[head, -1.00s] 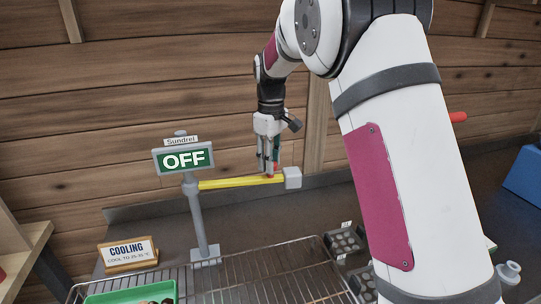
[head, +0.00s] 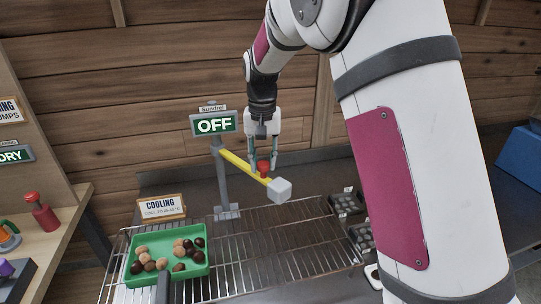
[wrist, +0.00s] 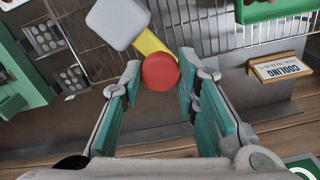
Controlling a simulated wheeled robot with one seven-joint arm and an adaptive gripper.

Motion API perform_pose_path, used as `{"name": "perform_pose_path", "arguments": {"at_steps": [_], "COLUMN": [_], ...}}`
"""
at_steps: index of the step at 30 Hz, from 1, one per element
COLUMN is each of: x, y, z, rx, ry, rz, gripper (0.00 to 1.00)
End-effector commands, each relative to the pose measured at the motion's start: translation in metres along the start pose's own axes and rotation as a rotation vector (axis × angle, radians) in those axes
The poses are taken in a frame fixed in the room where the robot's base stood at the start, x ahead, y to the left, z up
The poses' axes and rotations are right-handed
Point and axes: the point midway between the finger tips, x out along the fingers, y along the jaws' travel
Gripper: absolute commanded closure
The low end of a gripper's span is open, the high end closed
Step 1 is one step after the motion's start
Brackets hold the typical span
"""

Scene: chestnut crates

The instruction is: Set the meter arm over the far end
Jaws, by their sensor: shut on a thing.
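The meter arm is a yellow bar (head: 238,163) on a grey post (head: 223,180), with a pale grey block (head: 279,190) at its free end and a red knob (head: 263,167) near that block. A sign (head: 213,123) reading OFF tops the post. The bar slants toward the camera and right, with its block above the back part of the wire rack (head: 290,244). My gripper (head: 262,166) points down and is shut on the red knob. In the wrist view the knob (wrist: 160,72) sits between the fingertips, the block (wrist: 117,22) beyond it.
A green tray (head: 196,272) of brown and pale balls rests on the rack's left part. A COOLING sign (head: 161,207) stands behind it. Small dark trays (head: 346,203) lie right of the rack. A wooden shelf (head: 58,236) stands at left, a blue box (head: 520,160) at far right.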

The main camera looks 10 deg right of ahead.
Motion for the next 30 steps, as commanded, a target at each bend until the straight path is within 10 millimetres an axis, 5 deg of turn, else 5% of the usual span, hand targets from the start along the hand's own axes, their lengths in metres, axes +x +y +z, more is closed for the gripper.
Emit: {"name": "perform_pose_path", "arguments": {"at_steps": [15,30], "x": [0.0,0.003], "y": [-0.089,-0.188], "z": [0.05,0.054], "rx": [0.484,0.933], "ry": [-0.001,-0.001], "rz": [0.001,0.001], "gripper": [1.0,1.0]}}
